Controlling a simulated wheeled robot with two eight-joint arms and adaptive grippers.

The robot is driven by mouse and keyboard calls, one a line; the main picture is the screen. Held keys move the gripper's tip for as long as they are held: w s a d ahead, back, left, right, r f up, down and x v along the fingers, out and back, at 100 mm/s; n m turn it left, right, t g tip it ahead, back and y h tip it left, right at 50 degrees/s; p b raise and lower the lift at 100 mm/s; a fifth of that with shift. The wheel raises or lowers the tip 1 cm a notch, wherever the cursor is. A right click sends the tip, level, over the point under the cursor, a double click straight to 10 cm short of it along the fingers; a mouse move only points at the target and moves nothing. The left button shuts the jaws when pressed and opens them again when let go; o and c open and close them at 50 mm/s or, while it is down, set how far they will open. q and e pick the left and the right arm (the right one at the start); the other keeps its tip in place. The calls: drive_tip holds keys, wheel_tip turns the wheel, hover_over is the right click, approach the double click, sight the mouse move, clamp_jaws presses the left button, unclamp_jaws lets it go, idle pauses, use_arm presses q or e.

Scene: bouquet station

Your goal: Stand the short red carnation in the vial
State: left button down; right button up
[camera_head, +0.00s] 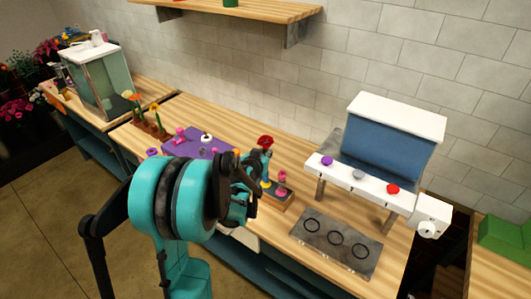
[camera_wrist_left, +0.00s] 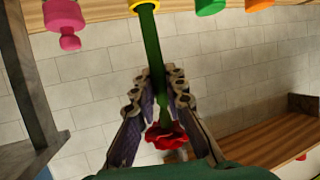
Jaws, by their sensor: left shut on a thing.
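My left gripper (camera_head: 262,169) is shut on the green stem of the red carnation (camera_head: 265,141), above the counter. In the left wrist view, which looks upside down, the fingers (camera_wrist_left: 166,84) close around the stem, and the red bloom (camera_wrist_left: 167,137) sits beyond them, towards the palm. The stem's other end meets a yellow ring (camera_wrist_left: 145,4) at the top edge; I cannot tell whether it is inside it. I cannot pick out the vial with certainty; my gripper and arm hide part of that area. My right gripper is not in view.
A wooden block (camera_head: 282,198) with a pink peg stands close to my gripper. A white-topped stand (camera_head: 395,110) with coloured knobs and a grey mat (camera_head: 350,257) with three rings are to the right. A wall shelf (camera_head: 255,9) is above.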

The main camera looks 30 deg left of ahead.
use_arm(q)
drive_tip(key=c, duration=0.9)
unclamp_jaws()
drive_tip(key=shift+s, duration=0.1)
drive_tip(key=p+v, duration=0.2)
drive_tip(key=v, duration=0.7)
idle(0.4)
idle(0.6)
